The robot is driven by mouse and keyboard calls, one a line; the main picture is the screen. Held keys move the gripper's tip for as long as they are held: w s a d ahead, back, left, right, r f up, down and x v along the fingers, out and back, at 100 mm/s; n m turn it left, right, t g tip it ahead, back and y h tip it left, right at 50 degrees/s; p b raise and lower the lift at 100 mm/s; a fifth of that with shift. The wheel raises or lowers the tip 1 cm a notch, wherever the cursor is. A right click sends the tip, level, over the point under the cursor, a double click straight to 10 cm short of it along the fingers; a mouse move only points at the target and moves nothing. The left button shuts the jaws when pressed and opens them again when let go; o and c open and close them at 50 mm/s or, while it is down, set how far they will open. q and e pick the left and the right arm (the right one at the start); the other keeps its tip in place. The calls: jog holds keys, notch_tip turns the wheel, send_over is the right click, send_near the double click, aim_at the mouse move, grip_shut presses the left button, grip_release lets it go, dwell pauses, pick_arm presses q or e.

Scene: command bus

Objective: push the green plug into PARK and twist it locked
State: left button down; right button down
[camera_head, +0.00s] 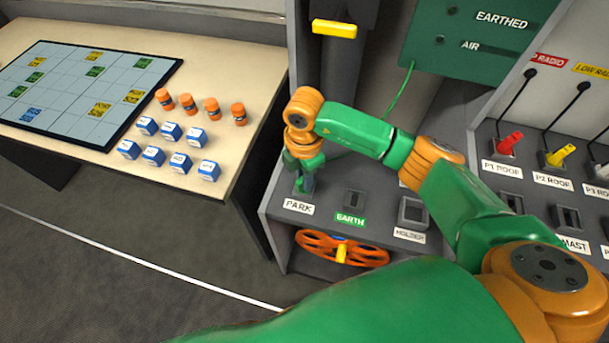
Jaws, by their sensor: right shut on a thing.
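My right gripper (303,166) reaches in from the right and points down over the PARK socket, just behind the PARK label (298,206). It is shut on the green plug (306,184), which is mostly hidden by the fingers. The plug looks upright at the socket; how deep it sits and how it is turned I cannot tell. A green cable (401,93) hangs from the green EARTHED/AIR panel (475,45) and passes behind my arm. My left gripper is not in view.
The EARTH socket (354,198) and HOLDER socket (413,212) are right of PARK. Red (509,143) and yellow (560,156) plugs stand at the right. A table (225,80) at left holds blue blocks, orange bottles and a board.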

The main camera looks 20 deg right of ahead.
jog(key=shift+r+m+p, duration=0.1)
jog(key=shift+m+p, duration=0.2)
jog(key=shift+m, duration=0.7)
jog(key=c, duration=0.7)
grip_release()
jog(key=shift+c, duration=0.2)
